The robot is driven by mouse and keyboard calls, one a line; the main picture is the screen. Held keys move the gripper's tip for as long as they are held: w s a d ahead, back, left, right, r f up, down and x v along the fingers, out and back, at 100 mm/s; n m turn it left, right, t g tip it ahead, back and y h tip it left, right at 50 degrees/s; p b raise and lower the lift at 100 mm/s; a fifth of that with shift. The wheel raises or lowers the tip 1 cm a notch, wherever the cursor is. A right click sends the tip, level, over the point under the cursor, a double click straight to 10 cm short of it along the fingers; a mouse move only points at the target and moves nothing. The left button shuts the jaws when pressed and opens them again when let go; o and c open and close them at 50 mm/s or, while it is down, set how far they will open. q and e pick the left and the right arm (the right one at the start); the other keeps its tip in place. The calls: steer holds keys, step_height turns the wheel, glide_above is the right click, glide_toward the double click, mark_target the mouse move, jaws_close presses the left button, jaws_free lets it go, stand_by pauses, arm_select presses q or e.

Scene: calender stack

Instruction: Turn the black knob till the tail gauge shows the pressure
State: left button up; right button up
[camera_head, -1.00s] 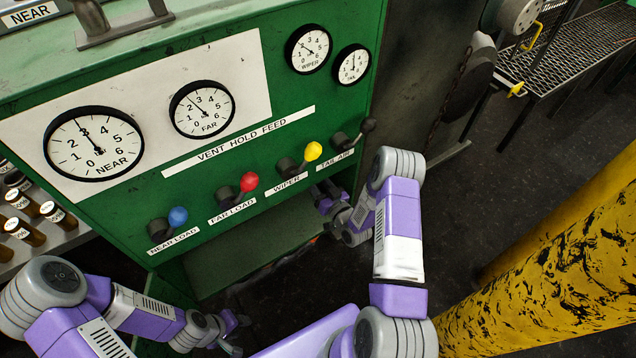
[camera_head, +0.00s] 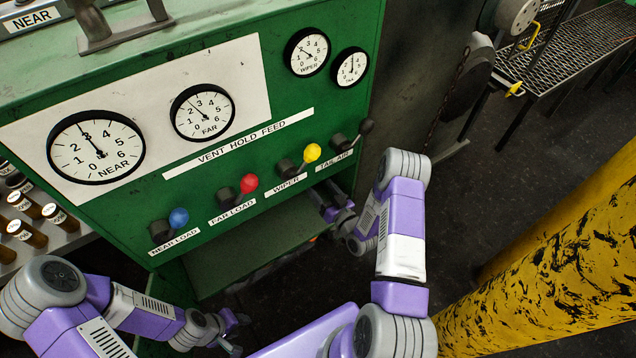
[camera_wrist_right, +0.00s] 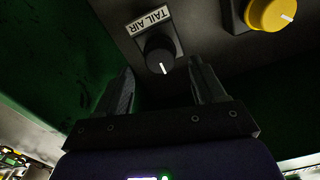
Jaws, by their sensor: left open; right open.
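The black knob (camera_head: 367,126) sticks out at the right end of the knob row on the green panel, above the TAIL AIR label. In the right wrist view the black knob (camera_wrist_right: 160,54) has a white mark pointing down the picture. My right gripper (camera_wrist_right: 162,68) is open, its fingers on either side of the knob in that view; I see no contact. In the head view this hand is partly hidden behind my arm, below the knob. The small tail gauge (camera_head: 350,67) has its needle roughly upward; its exact reading is too small to tell. My left gripper (camera_head: 240,322) is open and empty, low at the left.
Yellow (camera_head: 312,152), red (camera_head: 249,184) and blue (camera_head: 179,218) knobs stand left of the black one. The yellow knob (camera_wrist_right: 272,12) is close by in the wrist view. Brown bottles (camera_head: 25,205) stand at far left.

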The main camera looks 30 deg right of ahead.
steer(key=s, duration=0.4)
steer(key=shift+s+d+p, duration=0.15)
steer(key=shift+p, duration=0.25)
steer(key=s+a+f+g+y+p, duration=0.1)
steer(key=s+a+f+g+p, duration=0.1)
steer(key=a+g, duration=0.25)
steer(key=s+a+f+g+p, duration=0.1)
steer(key=s+a+g+p, duration=0.1)
steer(key=a+g, duration=0.3)
steer(key=s+a+r+g+y+p, duration=0.1)
steer(key=s+a+r+g+p, duration=0.1)
steer(key=s+a+g, duration=0.6)
steer(key=s+a+p, duration=0.1)
steer(key=s+a, duration=0.1)
steer(key=s, duration=0.5)
steer(key=shift+a+r+m+y, duration=0.3)
steer(key=shift+a+r, duration=0.1)
steer(key=shift+c, duration=0.3)
stand_by(1.5)
